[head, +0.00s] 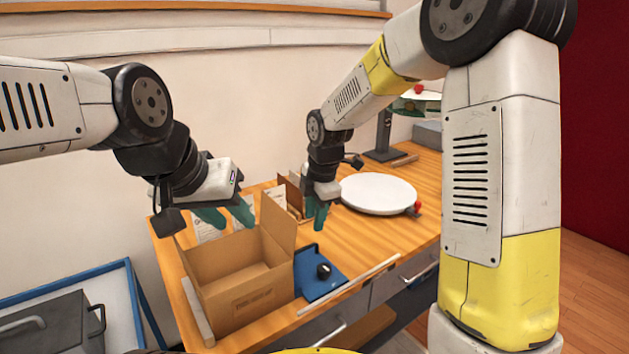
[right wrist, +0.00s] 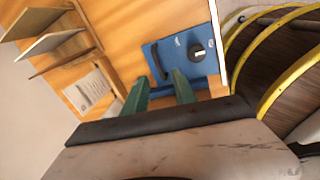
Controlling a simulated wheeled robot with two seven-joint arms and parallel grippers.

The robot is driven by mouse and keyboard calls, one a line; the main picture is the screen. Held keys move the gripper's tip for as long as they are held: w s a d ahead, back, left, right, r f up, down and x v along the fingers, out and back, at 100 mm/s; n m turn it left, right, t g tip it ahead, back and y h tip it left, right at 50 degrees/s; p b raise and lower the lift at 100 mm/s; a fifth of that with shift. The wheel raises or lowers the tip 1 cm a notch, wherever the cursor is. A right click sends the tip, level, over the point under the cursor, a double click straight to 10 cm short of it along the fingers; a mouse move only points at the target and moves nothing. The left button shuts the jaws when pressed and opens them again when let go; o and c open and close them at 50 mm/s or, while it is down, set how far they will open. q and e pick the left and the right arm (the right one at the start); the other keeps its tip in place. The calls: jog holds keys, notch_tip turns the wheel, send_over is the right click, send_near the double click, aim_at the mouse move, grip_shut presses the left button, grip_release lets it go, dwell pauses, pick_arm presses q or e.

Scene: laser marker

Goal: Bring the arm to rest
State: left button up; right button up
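My left gripper (head: 226,215) hangs above the back left of the open cardboard box (head: 240,285). Its two green fingers are spread apart with nothing seen between them. My right gripper (head: 316,218) is over the wooden table, behind the blue device (head: 318,272) and left of the white round plate (head: 379,194). In the right wrist view its two green fingers (right wrist: 160,95) stand apart with only table and part of the blue device (right wrist: 188,55) behind them. The right gripper holds nothing that I can see. The blue device has a black knob.
Brown and white panels (head: 292,195) stand on the table behind the right gripper. Papers (head: 272,199) lie near the back edge. A dark stand (head: 384,135) is at the back right. A blue-framed cart (head: 125,290) with a grey bin (head: 55,325) is at lower left.

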jog(key=s+d+r+m+t, duration=0.2)
jog(key=s+d+r+m, duration=0.5)
jog(key=s+m, duration=0.4)
jog(key=s+d+r+m+t, duration=0.2)
jog(key=s+d+r+m, duration=0.5)
jog(key=s+m, duration=0.3)
jog(key=shift+s+d+m+y, duration=0.4)
jog(key=shift+d+m, duration=0.25)
jog(key=shift+m, duration=0.35)
